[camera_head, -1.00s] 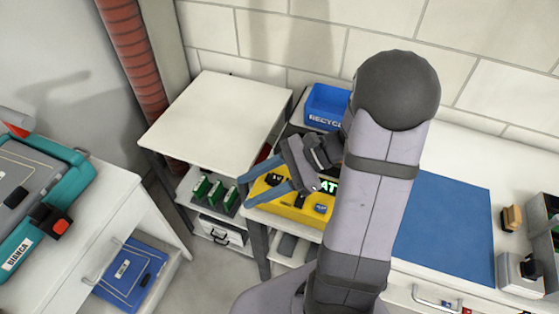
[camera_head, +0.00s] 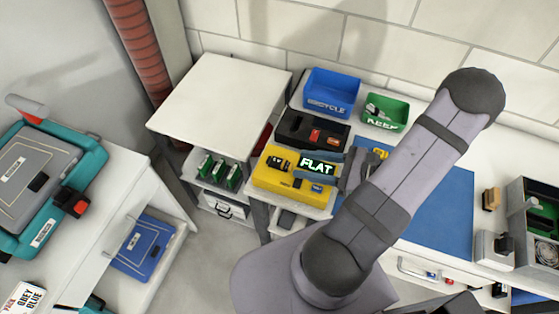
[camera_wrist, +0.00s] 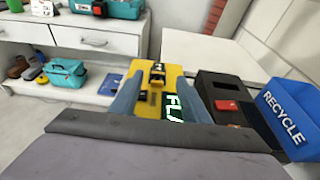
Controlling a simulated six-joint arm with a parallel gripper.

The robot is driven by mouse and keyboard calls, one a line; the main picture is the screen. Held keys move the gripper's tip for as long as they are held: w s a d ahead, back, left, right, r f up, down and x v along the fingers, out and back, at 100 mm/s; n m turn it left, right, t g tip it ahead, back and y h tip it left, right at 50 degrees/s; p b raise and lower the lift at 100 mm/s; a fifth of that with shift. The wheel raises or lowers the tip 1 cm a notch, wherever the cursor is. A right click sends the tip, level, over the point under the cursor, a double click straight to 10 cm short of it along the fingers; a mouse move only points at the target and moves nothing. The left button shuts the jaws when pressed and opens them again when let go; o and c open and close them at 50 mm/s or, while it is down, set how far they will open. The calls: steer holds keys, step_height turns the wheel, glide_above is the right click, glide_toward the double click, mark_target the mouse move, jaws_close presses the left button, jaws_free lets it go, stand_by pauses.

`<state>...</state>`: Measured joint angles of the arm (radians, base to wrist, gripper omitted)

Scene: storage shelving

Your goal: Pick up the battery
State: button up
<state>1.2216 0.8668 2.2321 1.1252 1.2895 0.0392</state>
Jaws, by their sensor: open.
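A yellow tester (camera_head: 262,181) on the bench has a lit display (camera_head: 317,166) reading FLAT. A small black block (camera_head: 278,163) with yellow marks, apparently the battery, sits on the tester's left part. It also shows in the wrist view (camera_wrist: 158,73), beyond my fingertips and roughly between them. My gripper (camera_head: 308,168) is open over the tester, its blue fingers pointing left. In the wrist view my gripper (camera_wrist: 157,88) has nothing visibly clasped. A small blue piece (camera_head: 317,188) lies at the tester's front. I cannot tell the fingers' exact height over the tester.
A black case (camera_head: 293,128) with a red part stands behind the tester. A blue RECYCLE bin (camera_head: 331,91) and a green KEEP bin (camera_head: 385,110) stand farther back. A blue mat (camera_head: 440,215) lies right. The white cabinet top (camera_head: 220,90) at left is bare.

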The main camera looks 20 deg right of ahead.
mark_target(280, 162)
steer(key=shift+p+x, duration=0.75)
steer(key=shift+x, duration=2.3)
steer(key=shift+s+f, duration=0.1)
steer(key=shift+f, duration=0.05)
jaws_close()
